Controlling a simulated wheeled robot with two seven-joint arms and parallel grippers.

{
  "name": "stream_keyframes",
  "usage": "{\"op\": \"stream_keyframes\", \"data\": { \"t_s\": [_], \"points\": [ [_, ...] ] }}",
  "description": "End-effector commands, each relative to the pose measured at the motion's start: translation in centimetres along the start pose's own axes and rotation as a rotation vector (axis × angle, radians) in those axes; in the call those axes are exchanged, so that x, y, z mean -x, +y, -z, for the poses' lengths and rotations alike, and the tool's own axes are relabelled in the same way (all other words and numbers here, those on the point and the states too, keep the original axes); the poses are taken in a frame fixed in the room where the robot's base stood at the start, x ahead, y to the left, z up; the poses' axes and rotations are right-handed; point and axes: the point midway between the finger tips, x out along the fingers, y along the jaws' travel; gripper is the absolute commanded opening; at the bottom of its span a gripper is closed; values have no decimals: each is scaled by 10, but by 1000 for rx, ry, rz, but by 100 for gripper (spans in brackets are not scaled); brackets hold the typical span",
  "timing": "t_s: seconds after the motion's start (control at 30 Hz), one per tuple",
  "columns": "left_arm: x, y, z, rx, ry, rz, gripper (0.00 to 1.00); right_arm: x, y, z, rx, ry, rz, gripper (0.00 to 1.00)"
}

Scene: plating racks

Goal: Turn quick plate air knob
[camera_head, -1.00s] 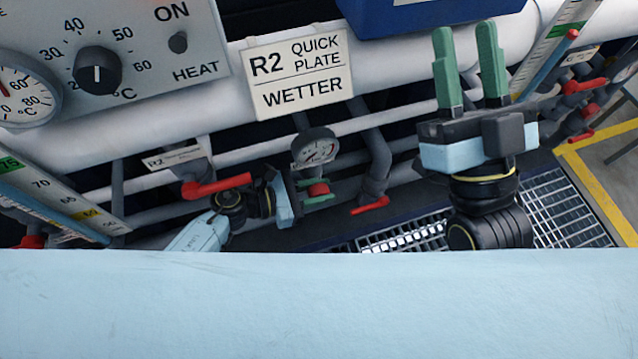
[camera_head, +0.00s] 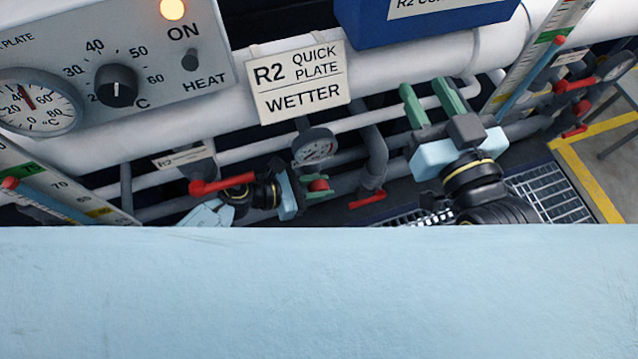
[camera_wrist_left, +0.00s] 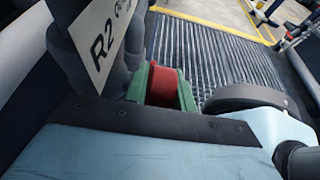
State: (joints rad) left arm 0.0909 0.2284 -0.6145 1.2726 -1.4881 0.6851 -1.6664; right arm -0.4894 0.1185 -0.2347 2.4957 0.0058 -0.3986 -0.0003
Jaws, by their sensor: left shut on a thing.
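A red knob (camera_head: 318,185) sits below a small round gauge (camera_head: 316,147), under the "R2 QUICK PLATE WETTER" sign. My left gripper (camera_head: 318,188) is shut on this knob, with its green fingers around it. The knob also shows in the left wrist view (camera_wrist_left: 161,86), between the two green fingertips. The lettering that tells which knob it is cannot be read. My right gripper (camera_head: 433,102) is raised at the right with its green fingers apart and nothing between them.
Red lever handles (camera_head: 222,185) and (camera_head: 367,200) lie on either side of the left gripper. A heat control panel (camera_head: 215,65) is at the upper left, a blue box (camera_head: 360,22) at the top. White pipes run behind. A floor grating (camera_head: 560,195) lies at the right.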

Motion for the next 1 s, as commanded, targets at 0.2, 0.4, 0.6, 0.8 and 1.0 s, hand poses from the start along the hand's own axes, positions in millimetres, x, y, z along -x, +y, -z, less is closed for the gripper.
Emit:
{"op": "stream_keyframes", "data": {
  "t_s": [0.2,0.4,0.6,0.8,1.0],
  "points": [
    [0,-1,0,0,0,2,35,0,0,0,0,1,0,36],
    [0,0,0,-1,0,1,35,0,0,0,0,2,0,36],
    [0,0,0,-1,-3,0,35,0,0,-1,0,1,0,36],
    [-2,-1,4,3,-53,1,35,0,0,-17,0,2,0,36],
    [-2,-1,6,3,-158,1,35,1,0,-44,0,2,0,36]
  ]
}}
